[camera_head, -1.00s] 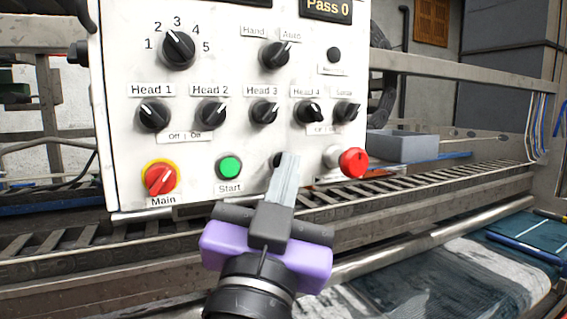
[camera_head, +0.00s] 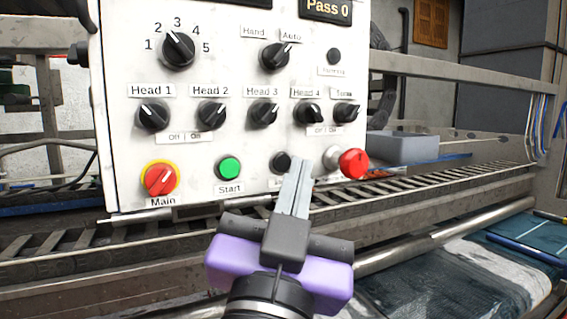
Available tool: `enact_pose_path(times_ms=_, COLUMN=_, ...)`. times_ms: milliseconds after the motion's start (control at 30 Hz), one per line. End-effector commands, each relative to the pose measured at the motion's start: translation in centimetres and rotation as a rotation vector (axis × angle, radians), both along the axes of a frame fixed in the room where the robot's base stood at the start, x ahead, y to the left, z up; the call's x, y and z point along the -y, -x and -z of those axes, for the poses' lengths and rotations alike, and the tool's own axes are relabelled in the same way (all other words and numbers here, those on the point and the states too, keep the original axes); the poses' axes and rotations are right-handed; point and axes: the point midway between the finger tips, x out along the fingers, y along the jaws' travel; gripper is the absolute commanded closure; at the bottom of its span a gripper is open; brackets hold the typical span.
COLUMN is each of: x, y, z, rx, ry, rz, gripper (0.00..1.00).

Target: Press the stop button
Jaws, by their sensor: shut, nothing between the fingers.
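A white control panel (camera_head: 228,137) carries the buttons and knobs. A round black button (camera_head: 281,162) sits right of the green Start button (camera_head: 229,167); its label is mostly hidden behind my gripper's fingers. A red mushroom-shaped button (camera_head: 353,163) sticks out at the panel's lower right. My gripper (camera_head: 300,167) is shut and empty, its fingers pointing up toward the panel. In the picture its tips lie between the black button and the red one, just right of the black one. I cannot tell whether the tips touch the panel.
The red and yellow Main switch (camera_head: 160,179) is at the lower left of the panel. Several black knobs fill the rows above. A slatted conveyor (camera_head: 460,184) runs below and behind the panel, with a grey box (camera_head: 403,147) at the right.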

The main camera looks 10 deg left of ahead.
Motion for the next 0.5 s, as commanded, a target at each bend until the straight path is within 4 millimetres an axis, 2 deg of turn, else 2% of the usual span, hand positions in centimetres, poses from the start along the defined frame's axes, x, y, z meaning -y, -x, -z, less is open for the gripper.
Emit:
enact_pose_path(times_ms=300, x=1.6, y=2.5, z=0.0, rx=0.001, ry=0.001, rz=0.0, gripper=1.0)
enact_pose_path(times_ms=500, x=2.2, y=3.3, z=0.0, rx=0.0, ry=0.0, rz=-0.001, gripper=1.0)
